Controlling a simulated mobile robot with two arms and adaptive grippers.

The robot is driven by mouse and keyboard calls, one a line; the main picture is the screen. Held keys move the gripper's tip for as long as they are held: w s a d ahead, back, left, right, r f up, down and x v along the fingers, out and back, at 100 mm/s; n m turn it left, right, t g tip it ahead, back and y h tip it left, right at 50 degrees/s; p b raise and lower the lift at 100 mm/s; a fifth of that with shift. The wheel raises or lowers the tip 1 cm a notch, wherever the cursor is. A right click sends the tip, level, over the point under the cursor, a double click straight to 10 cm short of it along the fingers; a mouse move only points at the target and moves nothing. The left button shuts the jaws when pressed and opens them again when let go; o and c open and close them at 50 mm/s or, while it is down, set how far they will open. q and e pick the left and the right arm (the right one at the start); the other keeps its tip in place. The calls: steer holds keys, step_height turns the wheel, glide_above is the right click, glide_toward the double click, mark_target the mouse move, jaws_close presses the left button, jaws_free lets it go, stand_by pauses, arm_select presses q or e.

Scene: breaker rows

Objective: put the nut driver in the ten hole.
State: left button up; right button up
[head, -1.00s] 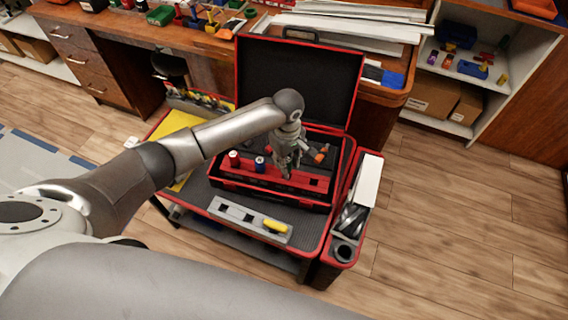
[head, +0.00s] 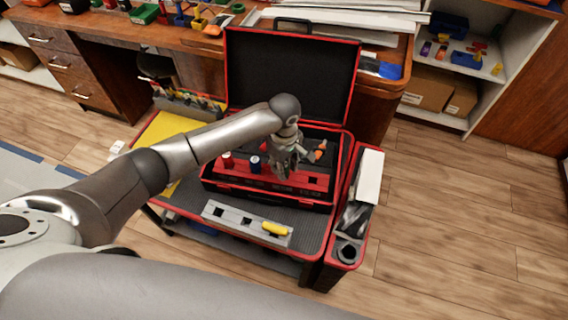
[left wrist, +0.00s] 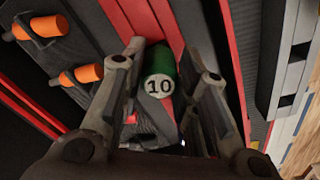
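The nut driver (left wrist: 160,72) has a green handle whose round white end cap reads 10. In the left wrist view it stands between the fingers of my left gripper (left wrist: 165,50), with narrow gaps visible beside it. In the head view my left gripper (head: 284,172) points down into the open toolbox, over the red rack (head: 240,176), and hides the green driver. A red-handled driver (head: 228,160) and a blue-handled one (head: 254,164) stand at the rack's left. Dark square holes show along the rack; no hole label is readable. My right gripper is not seen.
The open black toolbox lid (head: 290,75) stands behind the gripper. Orange-handled tools (left wrist: 80,75) lie beside the rack. A grey holed strip (head: 222,212) with a yellow handle (head: 275,229) lies in front. A side bin (head: 349,250) flanks the cart at right.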

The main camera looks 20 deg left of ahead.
arm_select(q)
steer(key=shift+o, duration=1.4)
steer(key=shift+r, duration=0.25)
step_height(320, 180, up, 12)
steer(key=p, duration=0.1)
steer(key=shift+f, duration=0.15)
